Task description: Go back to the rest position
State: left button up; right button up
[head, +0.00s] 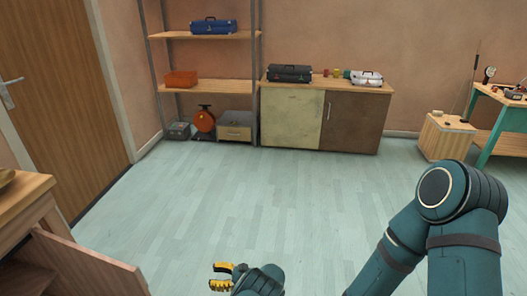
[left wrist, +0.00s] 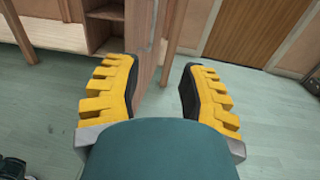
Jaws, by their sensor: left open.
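My left gripper (head: 221,277) shows at the bottom of the head view, with yellow fingers over the bare floor. In the left wrist view its two yellow-and-black fingers (left wrist: 160,95) stand wide apart with nothing between them but the background. My right arm is the teal limb at the lower right of the head view, bent at a large round joint. Its gripper is out of the picture.
A wooden cabinet (head: 25,197) with an open door panel (head: 88,268) stands at the lower left. At the back are a shelf rack (head: 212,36), a low cupboard (head: 290,117), a wooden crate (head: 445,140) and a green-legged table (head: 493,138). The middle floor (head: 235,200) is clear.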

pick_arm(q)
jog(key=s+a+f+n+g+h, duration=0.3)
jog(key=s+a+f+g+h, duration=0.1)
jog(key=s+a+f+h, duration=0.25)
jog(key=s+d+f+n+g+h, duration=0.2)
jog(key=s+d+n+h, duration=0.2)
jog(key=s+h, duration=0.4)
jog(key=s+d+r+n+t+h, duration=0.3)
jog(key=s+d+r+n, duration=0.1)
jog(key=r+n, duration=0.2)
jog(key=s+d+r+n+t+h, duration=0.3)
jog(key=s+d+r+n+h, duration=0.1)
jog(key=r+n, duration=0.3)
notch_tip(320, 180, up, 2)
jog(key=shift+d+n+t, duration=0.2)
jog(key=shift+n+t, duration=0.1)
jog(key=shift+h, duration=0.25)
pick_arm(e)
jog(key=shift+c, duration=1.2)
pick_arm(q)
jog(key=shift+s+a, duration=0.1)
pick_arm(e)
jog(key=shift+a, duration=0.1)
jog(key=shift+c, duration=0.2)
